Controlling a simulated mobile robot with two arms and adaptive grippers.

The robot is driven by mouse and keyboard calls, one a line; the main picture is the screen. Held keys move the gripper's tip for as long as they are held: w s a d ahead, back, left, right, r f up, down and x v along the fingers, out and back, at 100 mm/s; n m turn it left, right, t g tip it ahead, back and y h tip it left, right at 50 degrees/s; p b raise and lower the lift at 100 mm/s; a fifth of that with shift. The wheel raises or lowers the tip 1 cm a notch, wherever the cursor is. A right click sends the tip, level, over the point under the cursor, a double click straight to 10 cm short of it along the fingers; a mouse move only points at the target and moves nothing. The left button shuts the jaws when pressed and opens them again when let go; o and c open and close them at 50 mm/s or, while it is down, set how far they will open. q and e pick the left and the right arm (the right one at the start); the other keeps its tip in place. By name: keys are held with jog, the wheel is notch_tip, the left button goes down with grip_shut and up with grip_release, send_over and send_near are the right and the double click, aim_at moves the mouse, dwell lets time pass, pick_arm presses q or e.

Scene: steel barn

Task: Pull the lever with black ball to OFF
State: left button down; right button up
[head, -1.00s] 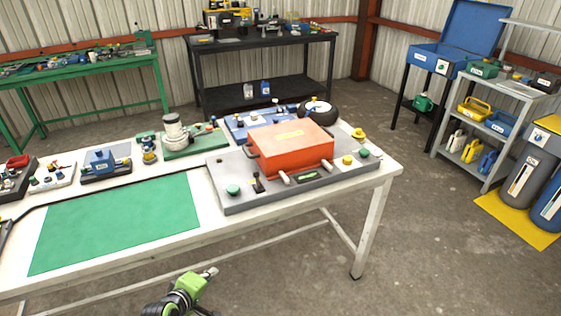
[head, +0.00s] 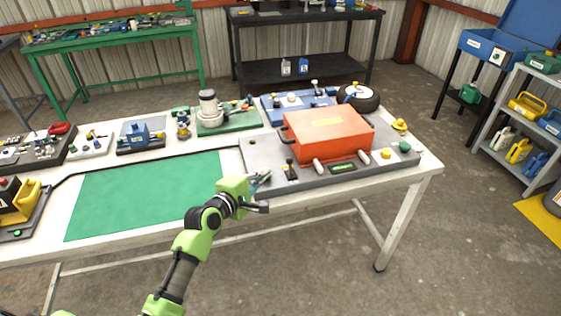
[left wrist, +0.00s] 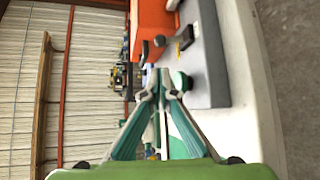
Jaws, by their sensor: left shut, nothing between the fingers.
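A dark lever-like part (left wrist: 184,39) also shows above the fingertips in the left wrist view. I cannot read any ON or OFF mark. My left gripper (head: 264,178) is shut and empty over the plate's front left corner, left of the lever and apart from it. My right gripper is not in view.
The orange-red box (head: 328,134) with front handles fills the plate's middle. A yellow knob (head: 386,153) and a green knob (head: 405,146) sit at its right. The green mat (head: 145,195) on the white table is clear. Several devices line the table's back.

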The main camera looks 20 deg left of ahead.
aim_at(290, 166)
pick_arm(q)
jog(key=x, duration=1)
jog(key=shift+f, duration=0.1)
dwell(0.3)
jog(key=shift+s+d+f+b, duration=0.1)
jog(key=shift+b, duration=0.6)
jog(key=shift+t, duration=0.3)
jog(key=shift+b, duration=0.3)
